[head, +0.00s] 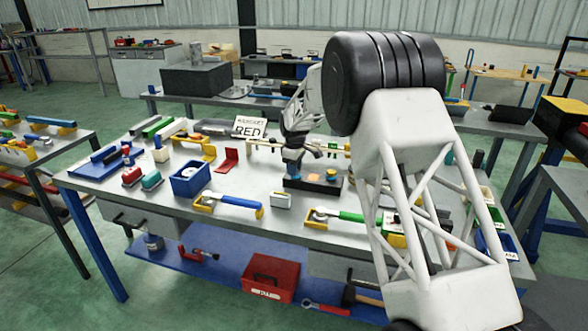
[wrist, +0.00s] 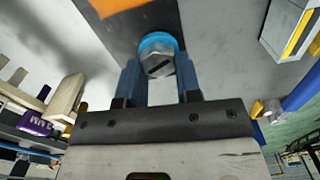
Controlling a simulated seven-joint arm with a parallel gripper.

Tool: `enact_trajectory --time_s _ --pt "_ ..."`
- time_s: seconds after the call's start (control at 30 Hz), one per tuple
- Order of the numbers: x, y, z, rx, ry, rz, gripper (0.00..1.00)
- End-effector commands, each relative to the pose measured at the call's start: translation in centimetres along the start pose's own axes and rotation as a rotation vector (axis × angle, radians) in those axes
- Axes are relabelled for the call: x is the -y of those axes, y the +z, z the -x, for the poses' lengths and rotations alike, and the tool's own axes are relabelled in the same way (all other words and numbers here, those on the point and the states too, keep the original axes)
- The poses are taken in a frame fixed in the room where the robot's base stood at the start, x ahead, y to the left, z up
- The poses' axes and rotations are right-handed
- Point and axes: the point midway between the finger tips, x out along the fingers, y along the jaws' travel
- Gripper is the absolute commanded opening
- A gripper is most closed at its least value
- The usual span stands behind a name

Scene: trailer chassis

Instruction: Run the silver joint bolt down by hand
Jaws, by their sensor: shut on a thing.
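The silver joint bolt (wrist: 159,64) shows in the wrist view, with a hex-like head and a dark slot across it. A blue ring (wrist: 158,39) shows around its far side. My gripper (wrist: 159,76) is shut on the bolt, one blue finger on each side. In the head view my gripper (head: 292,167) is low over the left end of a dark block (head: 318,187) on the table. The bolt is hidden there by the gripper. How deep the bolt sits cannot be seen.
An orange disc (head: 313,177) lies on the dark block, right beside my gripper. A small white-grey box (head: 281,201) and a blue-handled yellow tool (head: 230,201) lie in front. A blue bin (head: 190,180) stands left. A sign (head: 250,128) and a rail stand behind.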

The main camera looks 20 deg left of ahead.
Motion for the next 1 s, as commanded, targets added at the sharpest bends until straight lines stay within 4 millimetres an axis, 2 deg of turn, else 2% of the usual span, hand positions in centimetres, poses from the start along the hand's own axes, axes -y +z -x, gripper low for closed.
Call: enact_trajectory --time_s 0.03,1.0 --pt "-0.13 -0.02 0.45 -0.003 0.004 -0.044 0.08" --pt "-0.68 0.21 0.55 -0.006 0.003 -0.965 0.08"
